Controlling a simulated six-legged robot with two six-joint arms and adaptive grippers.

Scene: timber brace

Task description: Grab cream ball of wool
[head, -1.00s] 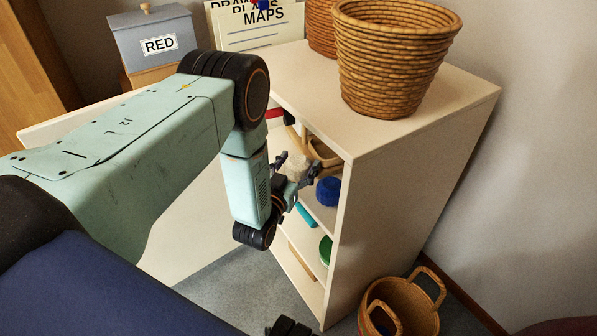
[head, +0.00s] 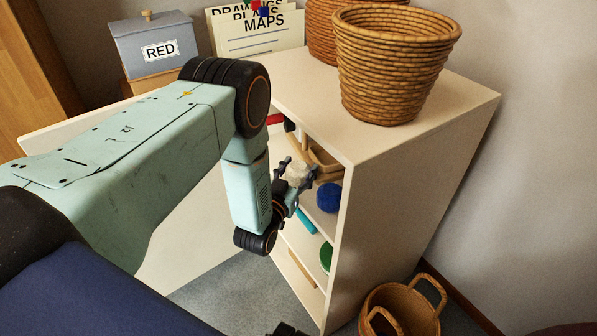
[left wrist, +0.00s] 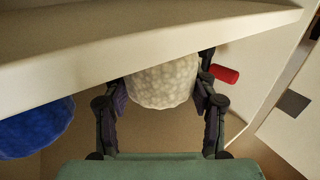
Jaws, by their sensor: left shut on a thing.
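The cream ball of wool (head: 297,172) is between the fingers of my left gripper (head: 298,176), at the open front of the white shelf unit. In the left wrist view the cream ball (left wrist: 162,84) sits between both dark fingers of the gripper (left wrist: 161,97), which is shut on it. A shelf board's edge hides the ball's upper part in that view.
A blue ball (head: 329,197) is close to the right of the cream ball; it also shows in the left wrist view (left wrist: 36,128). The shelf unit's top (head: 315,95) lies above. A woven basket (head: 392,65) stands on it, and a handled basket (head: 400,305) stands on the floor.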

